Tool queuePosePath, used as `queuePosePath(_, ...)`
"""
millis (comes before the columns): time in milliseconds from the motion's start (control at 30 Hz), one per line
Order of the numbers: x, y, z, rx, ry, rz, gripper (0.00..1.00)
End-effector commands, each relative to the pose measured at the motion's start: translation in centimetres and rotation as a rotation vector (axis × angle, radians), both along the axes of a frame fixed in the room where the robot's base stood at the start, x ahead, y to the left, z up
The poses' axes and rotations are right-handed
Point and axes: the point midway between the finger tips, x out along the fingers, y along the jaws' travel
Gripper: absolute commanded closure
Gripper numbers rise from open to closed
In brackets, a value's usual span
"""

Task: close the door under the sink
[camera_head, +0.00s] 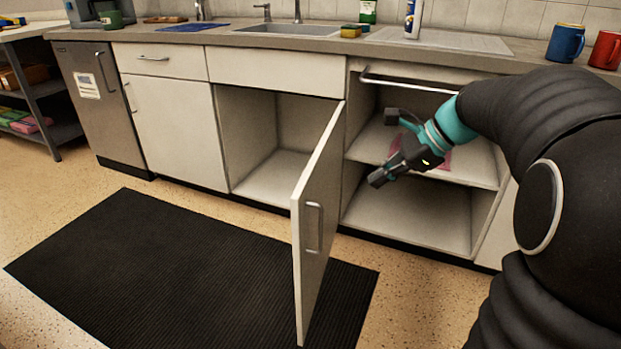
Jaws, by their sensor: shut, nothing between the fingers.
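The white cabinet door (310,230) under the sink (287,30) stands wide open, swung out from its right edge toward me over the floor mat. Its grey bar handle (314,228) shows on the face turned to the right. The cabinet opening (262,145) to the left of the door looks empty. My gripper (376,180) is shut and empty. It is to the right of the door, in front of the open shelf unit, and appears apart from the door.
An open shelf unit (425,218) with a towel rail (405,84) is right of the door. A black ribbed mat (170,270) covers the floor in front. Blue (566,43) and red (606,50) mugs stand on the counter near my arm.

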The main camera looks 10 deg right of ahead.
Motion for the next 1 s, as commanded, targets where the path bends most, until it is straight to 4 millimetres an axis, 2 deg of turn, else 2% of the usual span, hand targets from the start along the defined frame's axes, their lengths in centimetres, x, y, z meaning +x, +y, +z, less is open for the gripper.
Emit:
queuePosePath(33, 0.2, 0.5, 1.3, 0.047, 0.027, -0.045, 1.0)
queuePosePath(100, 0.1, 1.2, 2.1, 0.109, 0.084, -0.102, 1.0)
queuePosePath(367, -0.4, 1.8, 2.0, 0.168, 0.193, -0.195, 1.0)
queuePosePath(567, 0.2, 3.4, 0.2, 0.167, 0.195, -0.194, 1.0)
queuePosePath(1000, 2.3, 8.8, -5.2, 0.164, 0.193, -0.192, 1.0)
